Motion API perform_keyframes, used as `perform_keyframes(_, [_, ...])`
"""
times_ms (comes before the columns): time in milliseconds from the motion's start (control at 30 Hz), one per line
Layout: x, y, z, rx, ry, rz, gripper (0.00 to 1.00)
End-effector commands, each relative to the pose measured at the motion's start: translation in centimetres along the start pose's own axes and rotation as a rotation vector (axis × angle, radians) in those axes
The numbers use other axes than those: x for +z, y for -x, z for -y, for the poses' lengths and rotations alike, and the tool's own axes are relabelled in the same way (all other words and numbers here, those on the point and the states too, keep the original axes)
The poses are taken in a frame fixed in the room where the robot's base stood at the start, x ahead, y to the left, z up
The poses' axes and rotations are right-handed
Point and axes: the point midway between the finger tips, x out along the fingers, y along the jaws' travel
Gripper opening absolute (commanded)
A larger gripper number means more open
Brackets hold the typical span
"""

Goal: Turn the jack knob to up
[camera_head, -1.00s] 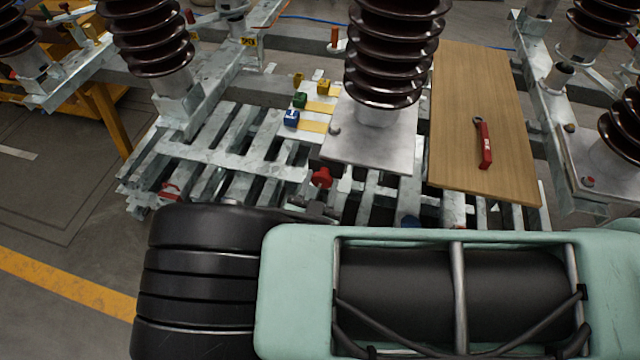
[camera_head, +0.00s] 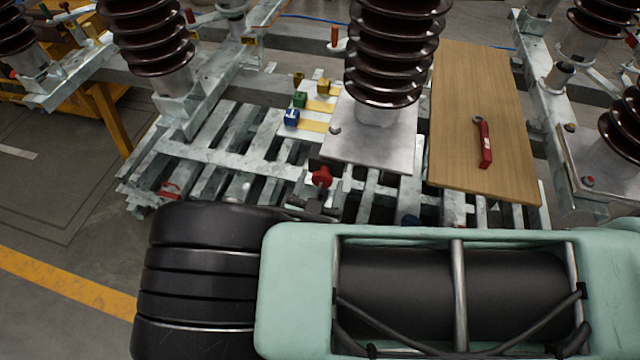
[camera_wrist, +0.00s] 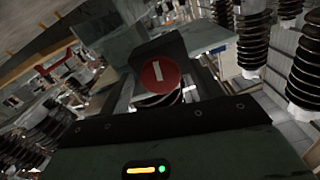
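The red jack knob (camera_head: 321,177) shows in the head view below the front edge of the metal plate under the middle insulator. In the wrist view it is a round red face (camera_wrist: 159,75) with a short white bar, close to upright in the picture and leaning slightly. A dark bracket-like shape stands behind it. My gripper (camera_wrist: 160,98) reaches toward the knob from the bottom of the wrist view. The knob appears in line between its two sides; contact is unclear. In the head view my arm hides most of the gripper.
A wooden board (camera_head: 470,90) with a red-handled tool (camera_head: 484,142) lies to the right. Blue, green and yellow blocks (camera_head: 291,118) sit left of the metal plate (camera_head: 365,150). Brown ribbed insulators (camera_head: 395,50) stand close around. Slatted metal framework lies below.

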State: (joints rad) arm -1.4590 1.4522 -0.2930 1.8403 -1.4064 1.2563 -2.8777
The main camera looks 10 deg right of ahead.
Motion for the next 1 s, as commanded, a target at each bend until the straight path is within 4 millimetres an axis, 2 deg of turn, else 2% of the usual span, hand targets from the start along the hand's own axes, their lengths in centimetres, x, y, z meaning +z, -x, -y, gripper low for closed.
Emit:
perform_keyframes(133, [0.0, 0.2, 0.0, 0.000, -0.001, -0.001, 0.65])
perform_keyframes(267, [0.1, 1.4, 0.1, -0.002, -0.002, -0.001, 0.65])
perform_keyframes(800, [0.3, 13.4, 0.0, -0.002, -0.002, 0.002, 0.65])
perform_keyframes(1000, [0.1, 16.3, 0.0, -0.002, -0.001, 0.000, 0.65])
